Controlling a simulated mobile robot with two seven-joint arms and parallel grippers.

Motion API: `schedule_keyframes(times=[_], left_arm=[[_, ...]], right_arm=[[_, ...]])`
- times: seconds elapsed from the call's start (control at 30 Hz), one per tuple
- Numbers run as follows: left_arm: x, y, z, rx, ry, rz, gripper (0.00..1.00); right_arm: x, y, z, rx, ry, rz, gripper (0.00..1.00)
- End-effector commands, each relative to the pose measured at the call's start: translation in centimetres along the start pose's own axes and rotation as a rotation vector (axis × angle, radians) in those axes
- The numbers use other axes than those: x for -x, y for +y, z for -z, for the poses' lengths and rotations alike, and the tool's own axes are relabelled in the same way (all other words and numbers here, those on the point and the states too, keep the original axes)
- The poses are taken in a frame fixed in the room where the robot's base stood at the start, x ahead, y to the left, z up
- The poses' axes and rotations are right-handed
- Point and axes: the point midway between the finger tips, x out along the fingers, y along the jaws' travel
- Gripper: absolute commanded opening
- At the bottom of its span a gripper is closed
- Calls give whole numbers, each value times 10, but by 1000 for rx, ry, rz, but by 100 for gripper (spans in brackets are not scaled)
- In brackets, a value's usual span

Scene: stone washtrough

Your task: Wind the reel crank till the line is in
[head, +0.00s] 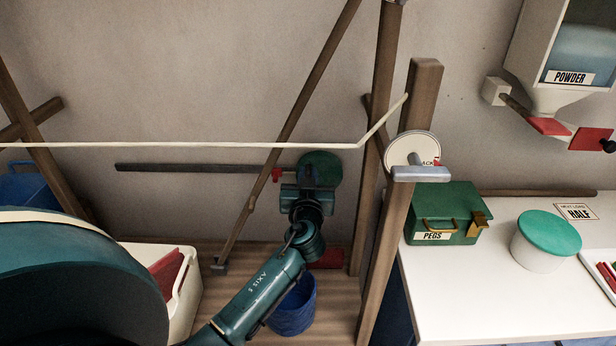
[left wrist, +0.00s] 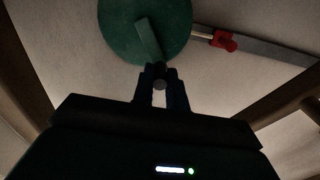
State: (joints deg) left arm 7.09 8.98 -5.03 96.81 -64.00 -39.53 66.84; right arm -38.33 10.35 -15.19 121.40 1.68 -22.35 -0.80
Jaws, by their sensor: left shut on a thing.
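The reel (head: 322,166) is a green disc low against the back wall. It fills the top of the left wrist view (left wrist: 118,28), with a green crank arm (left wrist: 148,40) across its face. My left gripper (head: 308,188) is at the reel. In the left wrist view its fingers (left wrist: 160,88) are shut around the crank's dark, round handle (left wrist: 160,83). The pale line (head: 200,145) runs across the head view and bends up to a wooden post (head: 425,82). A white dial (head: 402,148), partly lettered "ACK", with a red mark, sits on that post. My right gripper is out of view.
A grey bar (head: 190,167) with a red clip (head: 277,174) runs beside the reel. Slanted wooden poles (head: 290,125) stand nearby. A blue bucket (head: 293,308) is below my left arm. A white counter (head: 480,300) with a green pegs box (head: 445,212) is at right.

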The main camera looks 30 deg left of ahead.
Motion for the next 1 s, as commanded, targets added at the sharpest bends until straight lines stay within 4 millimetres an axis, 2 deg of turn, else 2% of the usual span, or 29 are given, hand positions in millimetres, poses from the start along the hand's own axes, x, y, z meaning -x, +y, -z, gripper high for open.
schedule_keyframes(times=[0.37,1.0], left_arm=[[0,4,1,-84,0,0,0],[0,24,8,-492,-1,0,0]], right_arm=[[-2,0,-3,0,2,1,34],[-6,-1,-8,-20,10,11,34]])
